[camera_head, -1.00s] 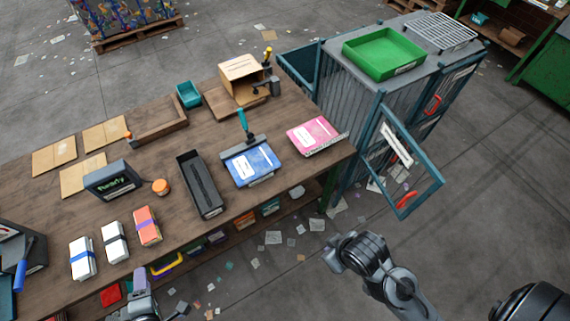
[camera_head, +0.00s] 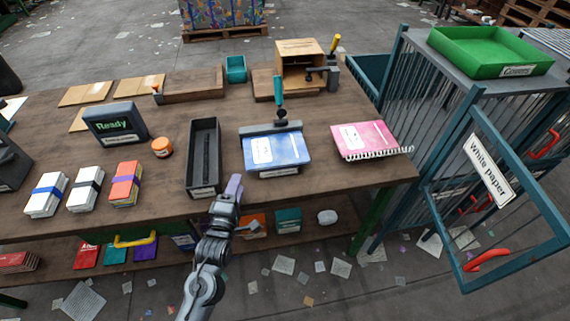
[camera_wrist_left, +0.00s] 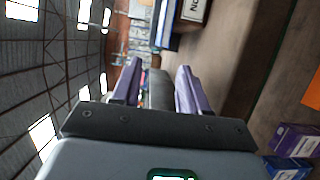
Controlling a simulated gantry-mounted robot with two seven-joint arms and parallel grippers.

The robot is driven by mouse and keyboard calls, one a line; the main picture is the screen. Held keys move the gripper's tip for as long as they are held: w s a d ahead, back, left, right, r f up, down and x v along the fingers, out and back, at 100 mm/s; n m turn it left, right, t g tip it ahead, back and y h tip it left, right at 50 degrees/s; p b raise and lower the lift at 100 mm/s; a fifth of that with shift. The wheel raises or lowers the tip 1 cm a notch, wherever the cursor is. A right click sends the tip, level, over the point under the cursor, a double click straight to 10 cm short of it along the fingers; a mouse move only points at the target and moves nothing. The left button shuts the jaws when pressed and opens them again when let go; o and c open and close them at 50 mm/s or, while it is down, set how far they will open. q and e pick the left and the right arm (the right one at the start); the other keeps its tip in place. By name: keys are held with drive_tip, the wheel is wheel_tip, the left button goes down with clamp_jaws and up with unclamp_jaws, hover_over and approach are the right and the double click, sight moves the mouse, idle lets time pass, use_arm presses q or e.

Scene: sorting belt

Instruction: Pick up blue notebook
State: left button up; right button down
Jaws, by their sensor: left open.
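A blue strip there may be the notebook, but I cannot tell. My right gripper is not in view.
The black tray (camera_head: 204,153) stands just left of the notebook, and a pink spiral notebook (camera_head: 364,140) lies to its right. A cage with an open door (camera_head: 490,180) stands at the right.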

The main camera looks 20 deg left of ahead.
sight(246, 158)
use_arm(q)
drive_tip(key=shift+w+f, duration=0.2)
drive_tip(key=shift+f, duration=0.15)
drive_tip(key=shift+w+a+b, duration=0.1)
drive_tip(key=shift+w+b, duration=0.15)
drive_tip(key=shift+b, duration=0.15)
drive_tip(key=w, duration=0.2)
drive_tip(key=w+b, duration=0.1)
drive_tip(key=w, duration=0.2)
drive_tip(key=shift+a+r, duration=0.1)
drive_tip(key=shift+a, duration=0.1)
drive_tip(key=shift+w+b, duration=0.35)
drive_tip(key=shift+w, duration=0.3)
drive_tip(key=w, duration=0.2)
drive_tip(key=w+b, duration=0.1)
drive_tip(key=w, duration=0.1)
drive_tip(key=shift+a, duration=0.3)
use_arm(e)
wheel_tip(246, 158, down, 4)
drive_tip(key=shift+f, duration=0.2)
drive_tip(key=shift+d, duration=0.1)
use_arm(q)
clamp_jaws()
